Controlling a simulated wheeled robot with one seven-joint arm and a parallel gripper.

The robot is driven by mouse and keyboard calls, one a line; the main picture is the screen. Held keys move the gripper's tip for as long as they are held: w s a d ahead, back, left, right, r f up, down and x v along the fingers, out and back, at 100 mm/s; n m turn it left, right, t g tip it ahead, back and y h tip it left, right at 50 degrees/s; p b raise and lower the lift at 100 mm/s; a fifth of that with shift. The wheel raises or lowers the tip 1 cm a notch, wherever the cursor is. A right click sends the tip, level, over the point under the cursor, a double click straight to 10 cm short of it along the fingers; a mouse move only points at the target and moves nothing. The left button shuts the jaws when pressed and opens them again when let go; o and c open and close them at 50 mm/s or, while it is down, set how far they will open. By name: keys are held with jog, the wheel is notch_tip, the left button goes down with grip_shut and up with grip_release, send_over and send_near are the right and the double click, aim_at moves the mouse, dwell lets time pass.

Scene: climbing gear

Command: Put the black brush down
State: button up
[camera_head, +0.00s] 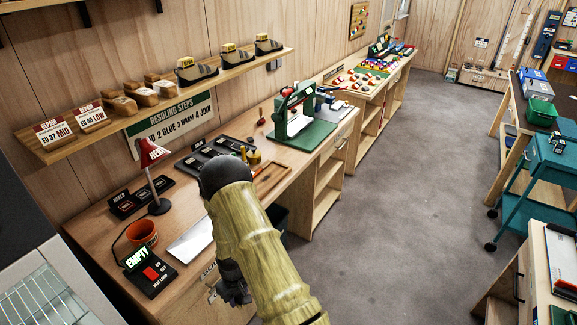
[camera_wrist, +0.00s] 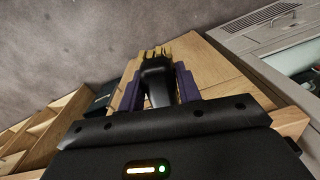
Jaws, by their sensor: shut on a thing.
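My gripper (camera_wrist: 158,84) is shut on the black brush (camera_wrist: 156,68) in the wrist view. The brush has a black body between the purple fingers, with yellowish bristles at its far end. It is held in front of the wooden bench side, above the floor. In the head view my gripper (camera_head: 236,290) hangs low beside the front edge of the workbench (camera_head: 185,262), partly behind my arm. I cannot make out the brush in the head view.
The bench holds a red lamp (camera_head: 152,155), an orange pot (camera_head: 142,233), a sign box (camera_head: 148,270), a white sheet (camera_head: 190,240), a wooden tray (camera_head: 272,179) and a green press (camera_head: 295,115). A patch of bare wood lies behind the sheet.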

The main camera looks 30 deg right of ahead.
jog(key=s+a+f+m+b, duration=0.1)
jog(key=s+f+m, duration=0.1)
jog(key=f, duration=0.8)
jog(key=shift+s+a+f, duration=0.15)
jog(key=shift+s+f, duration=0.25)
jog(key=shift+s, duration=0.25)
